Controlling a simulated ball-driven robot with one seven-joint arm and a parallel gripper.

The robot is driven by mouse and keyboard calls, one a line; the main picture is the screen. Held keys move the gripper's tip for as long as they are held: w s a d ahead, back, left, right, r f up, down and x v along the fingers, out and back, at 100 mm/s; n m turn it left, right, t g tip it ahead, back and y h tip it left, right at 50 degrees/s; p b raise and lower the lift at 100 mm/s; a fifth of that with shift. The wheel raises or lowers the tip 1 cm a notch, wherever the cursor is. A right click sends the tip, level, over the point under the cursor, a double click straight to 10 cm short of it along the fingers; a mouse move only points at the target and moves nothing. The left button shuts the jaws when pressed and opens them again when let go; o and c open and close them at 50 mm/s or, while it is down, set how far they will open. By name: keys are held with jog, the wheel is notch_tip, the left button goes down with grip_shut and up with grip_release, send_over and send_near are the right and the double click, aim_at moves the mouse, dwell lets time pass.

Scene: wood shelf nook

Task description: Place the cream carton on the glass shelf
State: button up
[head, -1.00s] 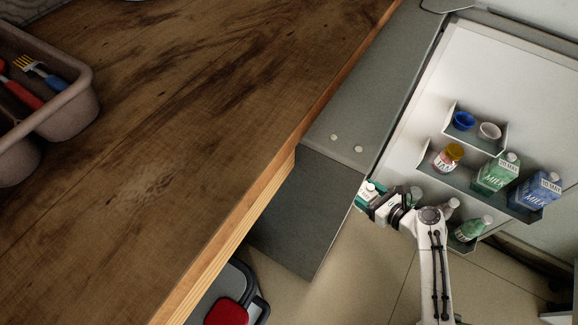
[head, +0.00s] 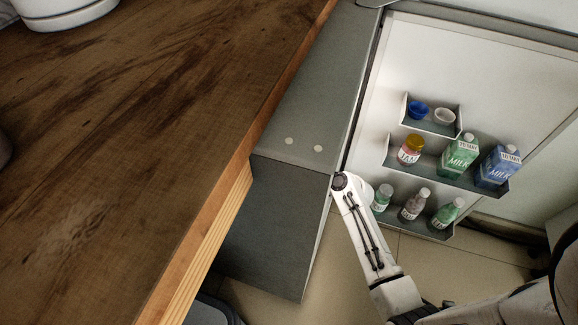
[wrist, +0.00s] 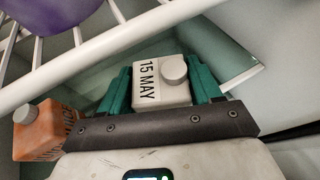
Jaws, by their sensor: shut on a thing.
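The cream carton (wrist: 160,88), pale with a round cap and "15 MAY" on its top, is between the teal fingers of my gripper (wrist: 162,84) in the wrist view. My gripper is shut on it. A greenish, see-through surface that looks like the glass shelf (wrist: 226,48) lies around and beyond the carton. I cannot tell whether the carton touches it. In the head view my gripper and the carton are hidden behind the grey fridge side.
An orange carton (wrist: 38,130) stands to the left of my gripper. White rack bars (wrist: 110,40) cross above, with a purple round thing (wrist: 62,14) on them. The open fridge door (head: 500,80) holds a blue milk carton (head: 497,166), a green one (head: 458,156) and several bottles. A wooden counter (head: 150,120) is at left.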

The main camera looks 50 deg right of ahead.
jog(key=w+b, duration=0.1)
jog(key=w, duration=0.2)
jog(key=shift+w+d+f, duration=0.1)
jog(key=shift+w, duration=0.1)
jog(key=shift+f+b, duration=0.3)
jog(key=shift+r, duration=0.1)
jog(key=o, duration=1.3)
